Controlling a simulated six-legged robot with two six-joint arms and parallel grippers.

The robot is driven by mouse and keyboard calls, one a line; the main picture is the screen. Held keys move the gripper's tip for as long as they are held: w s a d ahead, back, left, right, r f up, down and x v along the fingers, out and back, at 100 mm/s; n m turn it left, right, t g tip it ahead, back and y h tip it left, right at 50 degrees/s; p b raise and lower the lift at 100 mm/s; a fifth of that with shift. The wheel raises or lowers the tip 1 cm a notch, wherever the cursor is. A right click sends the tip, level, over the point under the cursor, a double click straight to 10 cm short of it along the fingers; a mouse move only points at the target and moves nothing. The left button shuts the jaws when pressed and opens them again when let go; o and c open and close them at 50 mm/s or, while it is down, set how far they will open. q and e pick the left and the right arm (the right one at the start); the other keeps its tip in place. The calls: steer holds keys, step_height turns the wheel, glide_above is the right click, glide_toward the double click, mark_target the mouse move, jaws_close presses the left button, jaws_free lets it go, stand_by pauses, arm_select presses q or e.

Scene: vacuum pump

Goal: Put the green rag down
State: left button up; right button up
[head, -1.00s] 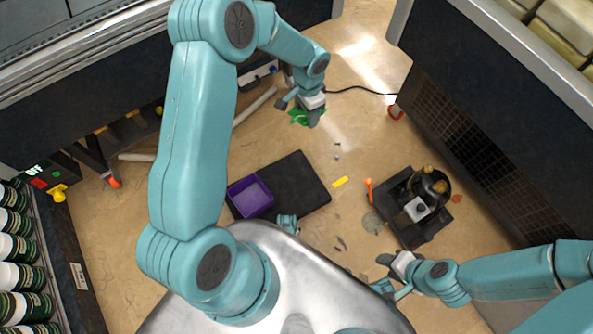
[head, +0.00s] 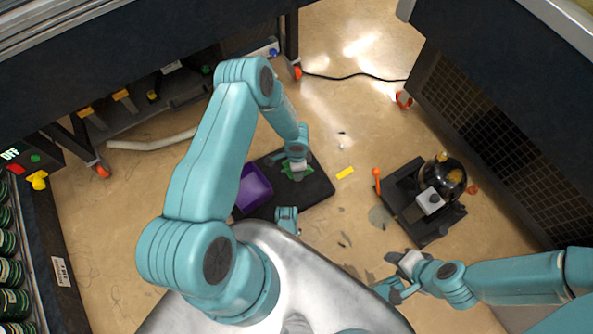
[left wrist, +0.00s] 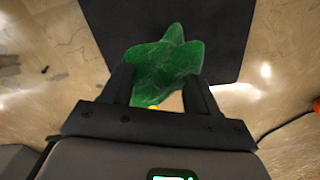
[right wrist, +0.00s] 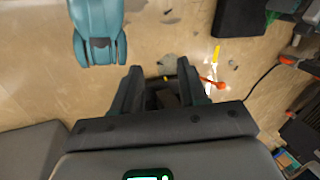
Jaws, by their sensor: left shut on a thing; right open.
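The green rag (left wrist: 165,65) is a crumpled cloth between the fingers of my left gripper (left wrist: 160,90), which is shut on it. In the head view the rag (head: 290,174) shows around the left gripper (head: 297,170), over the black mat (head: 318,190). The mat (left wrist: 215,20) also shows behind the rag in the left wrist view. I cannot tell whether the rag touches the mat. My right gripper (head: 392,272) is open and empty, low at the right; its fingers (right wrist: 160,90) stand apart in the right wrist view.
A purple bin (head: 254,189) stands on the mat's left part. A black pump base with a round vessel (head: 443,180) stands at the right. A yellow strip (head: 345,173) and an orange tool (head: 377,180) lie between. A cable (head: 350,77) crosses the floor behind.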

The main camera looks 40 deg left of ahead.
arm_select(q)
step_height(320, 180, down, 4)
steer(key=shift+r+b, duration=0.25)
steer(key=shift+b, duration=0.2)
step_height(320, 180, down, 4)
steer(key=shift+r+b, duration=0.1)
steer(key=shift+b, duration=0.95)
steer(key=shift+f, duration=0.2)
steer(key=o, duration=0.9)
steer(key=shift+o, duration=0.2)
steer(key=shift+r, duration=0.1)
arm_select(e)
steer(key=shift+t, duration=0.5)
steer(key=w+f, duration=0.3)
steer(key=shift+d+f, duration=0.25)
steer(key=shift+f, duration=0.15)
